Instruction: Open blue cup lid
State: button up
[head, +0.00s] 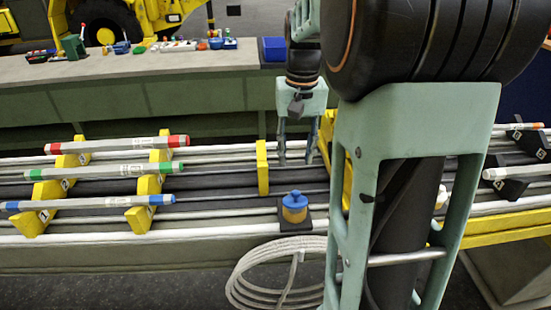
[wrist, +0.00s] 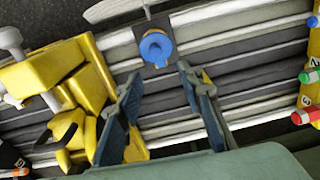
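The lid appears beyond the fingertips.
Yellow racks (head: 147,205) hold white tubes with red, green and blue ends at the left. A yellow stand (head: 262,168) is left of my gripper, and a yellow block (wrist: 75,75) shows beside the fingers. A coiled hose (head: 262,285) hangs in front of the bench.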

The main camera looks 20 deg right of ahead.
aim_at(296, 192)
jog(key=f, duration=1.1)
jog(key=shift+s+d, duration=0.15)
jog(key=shift+s, duration=0.1)
jog(key=shift+c, duration=0.3)
grip_shut()
